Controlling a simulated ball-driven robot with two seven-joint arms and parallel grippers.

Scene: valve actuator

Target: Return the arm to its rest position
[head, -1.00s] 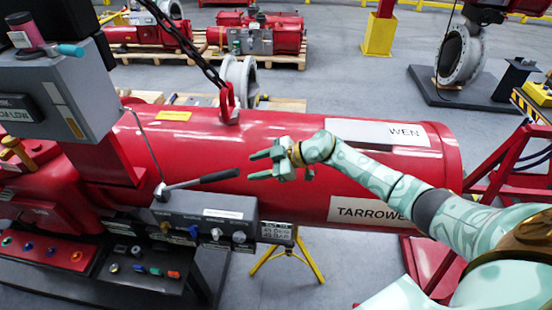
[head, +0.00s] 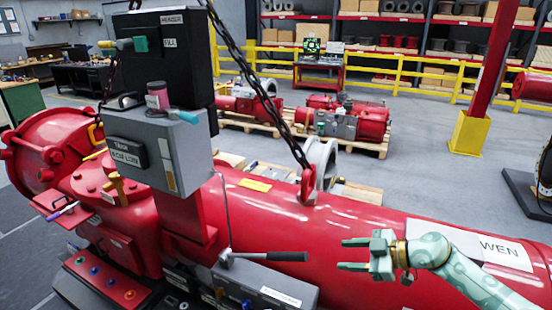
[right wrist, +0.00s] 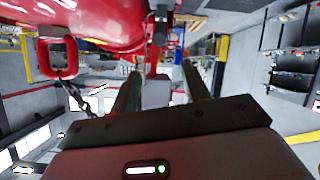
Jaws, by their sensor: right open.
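My right gripper (head: 345,255) is open and empty, its two fingers pointing left, in front of the red cylinder (head: 345,222). Its fingertips sit just right of the dark end of the lever (head: 275,256) and look apart from it; the exact depth gap is unclear. In the right wrist view, the gripper (right wrist: 160,85) has its fingers spread with nothing between them. My left gripper is not in view.
A chain (head: 260,75) runs down to a red lifting eye (head: 308,187) on the cylinder. A grey control box (head: 150,135) stands at left. Pallets with red actuators (head: 345,120) and yellow railings (head: 400,72) are behind.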

